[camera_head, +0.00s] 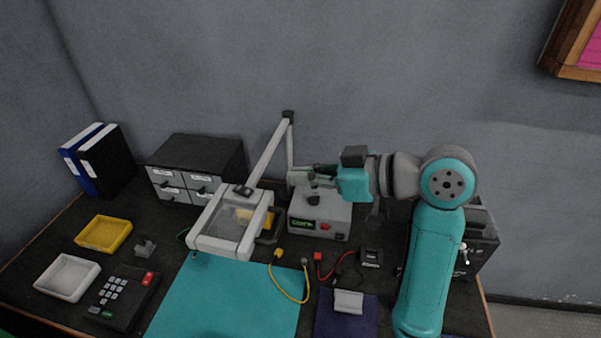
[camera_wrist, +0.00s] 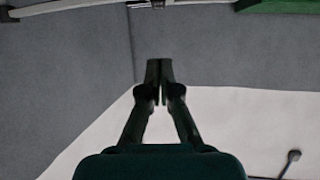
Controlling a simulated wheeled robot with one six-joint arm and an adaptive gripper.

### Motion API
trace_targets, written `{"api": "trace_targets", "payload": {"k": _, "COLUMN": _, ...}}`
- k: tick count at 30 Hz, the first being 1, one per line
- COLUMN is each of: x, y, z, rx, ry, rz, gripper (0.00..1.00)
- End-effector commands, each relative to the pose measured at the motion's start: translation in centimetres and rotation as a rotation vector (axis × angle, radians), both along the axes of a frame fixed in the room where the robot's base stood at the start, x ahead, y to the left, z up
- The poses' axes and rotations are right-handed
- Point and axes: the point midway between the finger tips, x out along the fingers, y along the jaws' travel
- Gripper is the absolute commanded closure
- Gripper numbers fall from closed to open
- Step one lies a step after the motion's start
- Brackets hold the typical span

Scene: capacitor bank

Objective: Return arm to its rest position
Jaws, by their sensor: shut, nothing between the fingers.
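My gripper (camera_wrist: 159,82) is shut and empty, with its two dark fingertips together in the wrist view. In the head view my teal and grey arm rises at the right of the bench and bends left at the top. Its wrist is above the right side of the grey power unit with the green display (camera_head: 320,214). The dark fingers seem to point left there, partly mixed with the unit's dark parts behind, so their exact outline is hard to tell.
A magnifier frame on a jointed stand (camera_head: 234,222) is left of the unit. A teal mat (camera_head: 225,300), yellow tray (camera_head: 104,233), white tray (camera_head: 67,278), keypad (camera_head: 122,297) and drawer cabinet (camera_head: 196,168) occupy the bench. A dark box (camera_head: 481,240) stands behind my arm.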

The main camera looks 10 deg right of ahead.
Motion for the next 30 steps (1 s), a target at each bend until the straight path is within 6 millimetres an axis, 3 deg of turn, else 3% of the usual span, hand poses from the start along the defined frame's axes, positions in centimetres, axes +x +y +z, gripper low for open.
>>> {"api": "trace_targets", "payload": {"k": 7, "x": 0.0, "y": 0.1, "z": -0.4, "rx": 0.008, "ry": 0.007, "rz": -0.008, "gripper": 1.00}}
{"api": "trace_targets", "payload": {"k": 11, "x": 0.2, "y": 0.1, "z": -2.4, "rx": 0.053, "ry": 0.033, "rz": -0.055, "gripper": 1.00}}
{"api": "trace_targets", "payload": {"k": 23, "x": -0.6, "y": -0.7, "z": -12.4, "rx": 0.227, "ry": 0.139, "rz": -0.330, "gripper": 1.00}}
{"api": "trace_targets", "payload": {"k": 30, "x": -3.2, "y": -2.1, "z": -18.9, "rx": 0.285, "ry": 0.182, "rz": -0.509, "gripper": 1.00}}
